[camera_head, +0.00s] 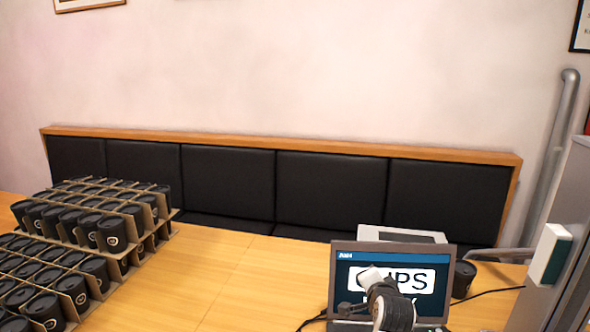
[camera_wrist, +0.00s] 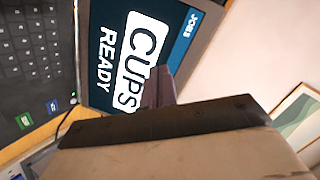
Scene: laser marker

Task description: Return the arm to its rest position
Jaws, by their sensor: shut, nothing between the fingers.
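My gripper (camera_wrist: 160,88) shows in the wrist view as a pair of narrow grey fingers held together, with nothing between them. Behind them is the laptop screen (camera_wrist: 98,75), which reads "CUPS READY". In the head view my arm rises from the bottom edge in front of the open laptop (camera_head: 345,262) and covers part of its screen text. The fingertips are hard to make out there. I cannot tell from these views how far the gripper is from the laptop.
A white device (camera_head: 400,234) stands behind the laptop, with a black cup (camera_head: 463,280) to its right. Cardboard trays of black cups (camera_head: 110,235) fill the left of the wooden table (camera_head: 200,285). The table between is clear. A grey metal unit (camera_head: 570,235) stands at right.

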